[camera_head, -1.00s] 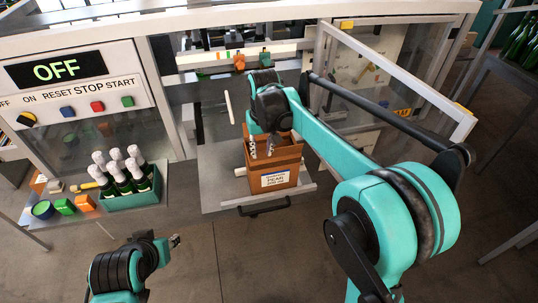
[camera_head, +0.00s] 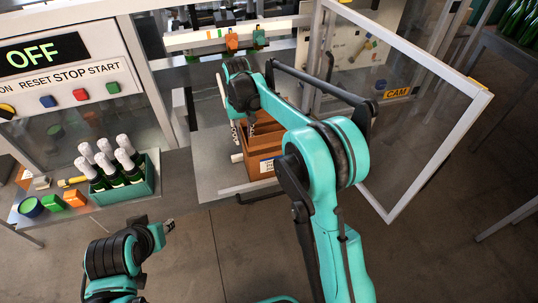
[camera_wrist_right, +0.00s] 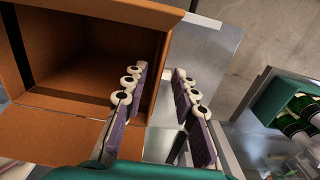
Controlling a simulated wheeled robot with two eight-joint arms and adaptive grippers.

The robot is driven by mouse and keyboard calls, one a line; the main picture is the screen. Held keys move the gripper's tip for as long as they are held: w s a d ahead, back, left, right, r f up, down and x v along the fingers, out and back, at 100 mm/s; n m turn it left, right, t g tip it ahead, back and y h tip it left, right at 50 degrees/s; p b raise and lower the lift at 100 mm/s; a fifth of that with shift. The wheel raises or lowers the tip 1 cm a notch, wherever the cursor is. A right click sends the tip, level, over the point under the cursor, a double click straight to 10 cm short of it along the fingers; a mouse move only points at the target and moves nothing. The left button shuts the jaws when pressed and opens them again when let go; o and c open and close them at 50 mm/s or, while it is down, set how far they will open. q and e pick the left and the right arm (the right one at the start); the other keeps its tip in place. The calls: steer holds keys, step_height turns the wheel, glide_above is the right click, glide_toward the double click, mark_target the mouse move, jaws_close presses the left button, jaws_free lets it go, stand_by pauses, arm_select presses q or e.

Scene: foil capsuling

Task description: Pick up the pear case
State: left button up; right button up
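The pear case (camera_head: 262,142) is an open-topped brown cardboard box on a grey shelf at the machine's front. Its white label (camera_head: 267,165) is partly hidden behind my right arm. My right gripper (camera_head: 244,130) points down at the case's left side. In the right wrist view my right gripper (camera_wrist_right: 158,95) is open, with one finger over the case's inside and the other outside, the case wall (camera_wrist_right: 157,75) between them. The fingers look apart from the wall; contact is unclear. The visible case interior is empty. My left gripper (camera_head: 169,226) is low at left, away from the case.
A green crate (camera_head: 148,183) of white-capped bottles stands on the left ledge beside small orange, green and blue items. A glass door (camera_head: 420,110) stands open at the right. The button panel (camera_head: 65,75) reads OFF. A shelf handle sticks out below the case.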

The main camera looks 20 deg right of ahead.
mark_target(258, 159)
steer(key=f, duration=0.1)
steer(key=f+b, duration=0.1)
steer(key=f, duration=0.1)
steer(key=w+f, duration=0.1)
steer(key=f, duration=0.1)
steer(key=shift+d+f, duration=0.1)
steer(key=shift+f, duration=0.15)
jaws_close()
steer(key=shift+r, duration=0.1)
